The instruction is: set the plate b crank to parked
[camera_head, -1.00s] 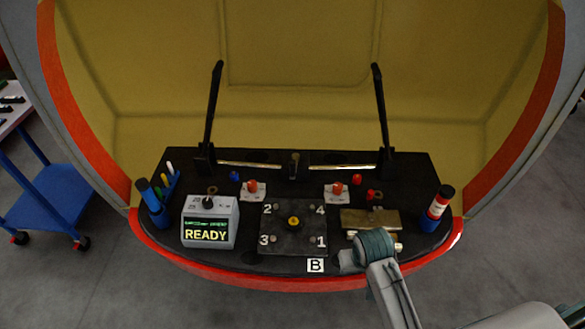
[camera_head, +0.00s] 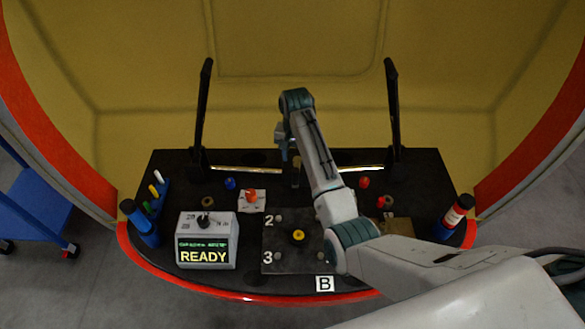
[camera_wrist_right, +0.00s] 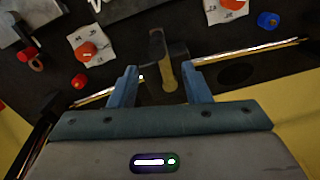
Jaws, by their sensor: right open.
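The crank (camera_head: 295,175) appears to be the small upright piece at the back middle of the black plate (camera_head: 170,185), between the two brass rods. It is partly hidden by my right arm in the head view. In the right wrist view the crank (camera_wrist_right: 166,74) shows a brass-coloured arm and a dark block, lying ahead of and partly between my fingers. My right gripper (camera_wrist_right: 158,76) is open, with a blue-grey finger on each side of it; I cannot tell whether they touch. My left gripper is not in view.
A square plate with a yellow knob (camera_head: 298,235) sits in the middle, above a B label (camera_head: 325,284). A READY box (camera_head: 207,240) stands at left. Red knobs (camera_head: 251,195) are near the crank.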

